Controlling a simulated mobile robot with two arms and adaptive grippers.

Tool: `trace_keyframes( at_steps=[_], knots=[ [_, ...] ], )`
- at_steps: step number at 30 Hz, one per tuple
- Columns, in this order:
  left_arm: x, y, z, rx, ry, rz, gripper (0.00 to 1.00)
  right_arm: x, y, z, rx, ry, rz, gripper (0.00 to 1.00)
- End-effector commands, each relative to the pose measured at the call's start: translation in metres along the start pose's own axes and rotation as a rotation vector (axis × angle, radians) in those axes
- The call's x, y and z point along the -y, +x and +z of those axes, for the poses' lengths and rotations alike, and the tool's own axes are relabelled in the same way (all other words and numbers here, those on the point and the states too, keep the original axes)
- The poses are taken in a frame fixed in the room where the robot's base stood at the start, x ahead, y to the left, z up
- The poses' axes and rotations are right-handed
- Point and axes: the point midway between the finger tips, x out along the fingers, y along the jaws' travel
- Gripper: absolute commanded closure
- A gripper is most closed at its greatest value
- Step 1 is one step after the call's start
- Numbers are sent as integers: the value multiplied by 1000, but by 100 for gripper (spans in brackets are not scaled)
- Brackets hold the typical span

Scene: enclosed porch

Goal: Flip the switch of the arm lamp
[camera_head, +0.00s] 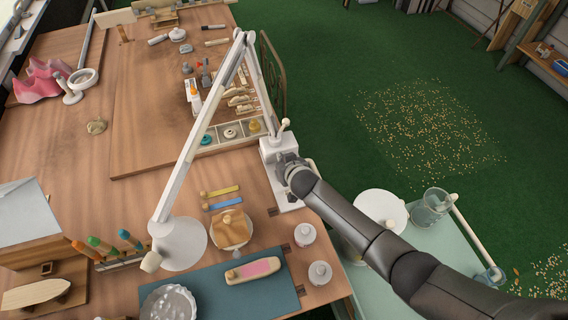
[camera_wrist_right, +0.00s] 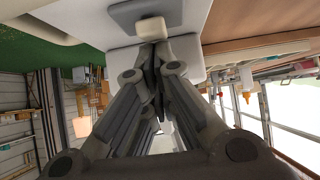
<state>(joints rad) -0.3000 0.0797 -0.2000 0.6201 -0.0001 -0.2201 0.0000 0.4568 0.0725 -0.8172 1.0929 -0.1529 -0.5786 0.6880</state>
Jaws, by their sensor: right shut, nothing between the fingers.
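The white arm lamp (camera_head: 200,125) stands at the right edge of the wooden workbench. Its arm rises from a box-like base (camera_head: 272,150) and bends down to a round shade (camera_head: 180,243) at the left. My right gripper (camera_head: 285,163) is at the lamp base and partly covers it. In the right wrist view my right gripper (camera_wrist_right: 153,52) is shut and empty. Its fingertips are right at a small cream switch (camera_wrist_right: 151,28) on a grey plate; I cannot tell whether they touch it. My left gripper is not in view.
The workbench (camera_head: 140,190) carries a divided tray (camera_head: 222,137), a blue mat (camera_head: 215,285) with a pink-topped wooden piece, and white lidded jars (camera_head: 304,234). A pale green cart (camera_head: 400,275) with a glass jar (camera_head: 432,206) stands under my right arm. Green floor lies beyond.

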Motion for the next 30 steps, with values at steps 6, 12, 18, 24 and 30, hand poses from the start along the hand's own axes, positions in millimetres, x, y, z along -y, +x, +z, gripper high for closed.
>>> trace_keyframes(
  at_steps=[6,12,18,24,30],
  knots=[
    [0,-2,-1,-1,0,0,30,0,-1,-3,-2,0,0,100],
    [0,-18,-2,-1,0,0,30,-4,-11,-19,-2,3,0,100],
    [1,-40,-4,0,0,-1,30,-12,-24,-41,0,3,2,100],
    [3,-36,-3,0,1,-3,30,-11,-46,-44,-2,2,1,100],
    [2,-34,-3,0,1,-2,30,-11,-70,-53,-3,2,0,100]
  ],
)
